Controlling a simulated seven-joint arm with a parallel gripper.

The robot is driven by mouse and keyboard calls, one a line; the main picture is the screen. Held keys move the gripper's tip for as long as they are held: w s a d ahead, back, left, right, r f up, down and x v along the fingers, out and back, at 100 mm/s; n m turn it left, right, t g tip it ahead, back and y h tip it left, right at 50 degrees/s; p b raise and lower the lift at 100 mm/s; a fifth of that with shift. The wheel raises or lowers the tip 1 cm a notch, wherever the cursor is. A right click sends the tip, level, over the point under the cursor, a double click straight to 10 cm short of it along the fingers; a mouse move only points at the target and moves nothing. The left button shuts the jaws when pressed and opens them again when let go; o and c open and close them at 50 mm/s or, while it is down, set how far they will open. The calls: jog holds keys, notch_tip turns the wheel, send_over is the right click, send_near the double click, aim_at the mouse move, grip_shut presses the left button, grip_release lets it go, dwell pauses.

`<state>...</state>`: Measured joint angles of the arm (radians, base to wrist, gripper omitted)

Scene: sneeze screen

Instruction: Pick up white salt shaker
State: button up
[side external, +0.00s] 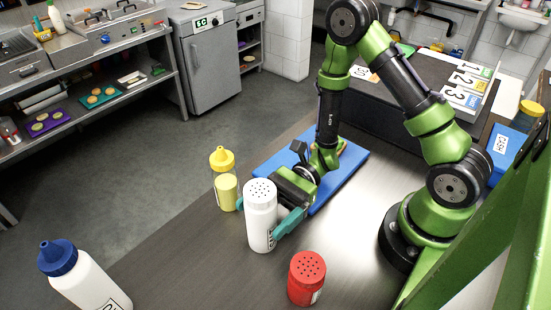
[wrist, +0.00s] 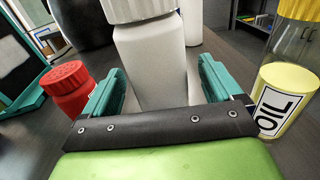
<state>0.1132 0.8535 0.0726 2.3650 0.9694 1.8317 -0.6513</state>
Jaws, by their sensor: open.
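The white salt shaker (side external: 261,219) stands upright on the dark table in the side external view, with a white perforated cap. My gripper (side external: 264,206) is low beside it, with its teal fingers open on either side of the shaker. In the wrist view the shaker (wrist: 155,62) is between the two fingers of my gripper (wrist: 160,84), with gaps visible on both sides. The top of its cap is cut off by the frame edge there. The gripper's palm hides the shaker's lower part.
A red shaker (side external: 306,278) stands at the front. A yellow-capped oil bottle (side external: 225,180) is close behind my gripper's far finger. A blue-capped white bottle (side external: 85,281) is at the front left. A blue board (side external: 352,163) lies under my arm.

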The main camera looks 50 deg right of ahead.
aim_at(253, 195)
jog(key=shift+a, duration=1.45)
jog(key=c, duration=1.1)
jog(key=shift+r, duration=0.15)
notch_tip(253, 195, up, 10)
jog(key=shift+f, duration=0.1)
